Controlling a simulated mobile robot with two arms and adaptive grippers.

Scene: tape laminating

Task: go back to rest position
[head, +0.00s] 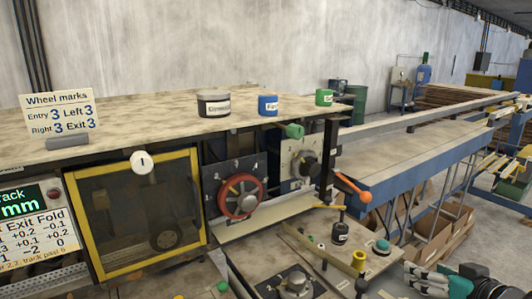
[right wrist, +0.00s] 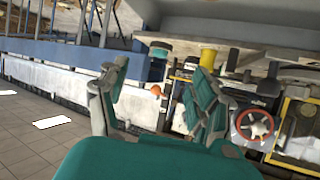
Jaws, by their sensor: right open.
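My right gripper (head: 432,281) is at the lower right edge of the head view, partly cut off by the frame. In the right wrist view its two teal and grey fingers (right wrist: 155,95) stand apart with nothing between them. In that view the machine, with its red handwheel (right wrist: 254,124), lies beyond the fingers and looks strongly tilted. The red handwheel also shows in the head view (head: 240,196), left of my right gripper and apart from it. My left gripper is not in view.
The machine's top (head: 150,123) holds a dark tin (head: 213,105), a blue tin (head: 268,105), a green tin (head: 324,98) and a wheel marks card (head: 60,113). An orange-knobbed lever (head: 352,187) sticks out. A lower bench (head: 340,270) carries small parts. A long conveyor (head: 415,150) runs right.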

